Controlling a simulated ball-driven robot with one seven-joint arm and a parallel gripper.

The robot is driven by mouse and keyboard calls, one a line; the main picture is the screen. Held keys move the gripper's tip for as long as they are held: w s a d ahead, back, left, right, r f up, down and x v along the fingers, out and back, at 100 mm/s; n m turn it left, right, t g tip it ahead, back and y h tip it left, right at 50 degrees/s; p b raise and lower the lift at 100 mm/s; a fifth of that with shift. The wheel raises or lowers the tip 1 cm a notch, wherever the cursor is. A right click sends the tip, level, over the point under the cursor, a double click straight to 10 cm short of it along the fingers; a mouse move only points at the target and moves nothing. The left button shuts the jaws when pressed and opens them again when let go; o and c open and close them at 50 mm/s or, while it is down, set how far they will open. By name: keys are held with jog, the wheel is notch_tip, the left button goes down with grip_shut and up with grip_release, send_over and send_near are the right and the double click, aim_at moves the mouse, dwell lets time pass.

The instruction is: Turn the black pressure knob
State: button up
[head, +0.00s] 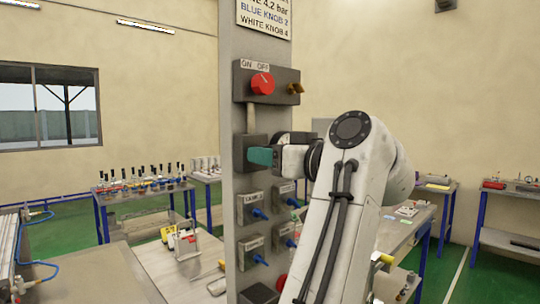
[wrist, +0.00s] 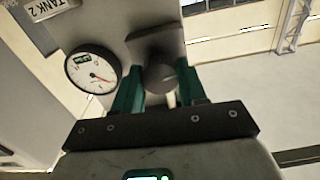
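The black pressure knob (wrist: 160,75) shows in the wrist view as a dark round knob under a dark housing. My gripper (wrist: 161,88) has its two teal fingers on either side of it. The fingers stand apart with the knob between them; whether they press on it is unclear. A white round pressure gauge (wrist: 93,69) with a red needle is left of the knob. In the head view my gripper (head: 260,156) is at a dark box (head: 242,150) on the grey post, and the knob itself is hidden there.
The grey post (head: 228,190) carries a red ON/OFF knob (head: 262,83) above, a sign (head: 264,17) on top, and several blue-knobbed valves (head: 257,213) below. Tables with bottles (head: 145,180) and tools stand behind. My arm covers much of the right side.

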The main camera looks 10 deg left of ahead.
jog(key=c, duration=0.5)
jog(key=shift+m, duration=0.4)
jog(key=shift+m+p, duration=0.7)
jog(key=shift+m, duration=4.2)
jog(key=shift+f, duration=0.1)
jog(key=o, duration=1)
jog(key=shift+o, duration=0.2)
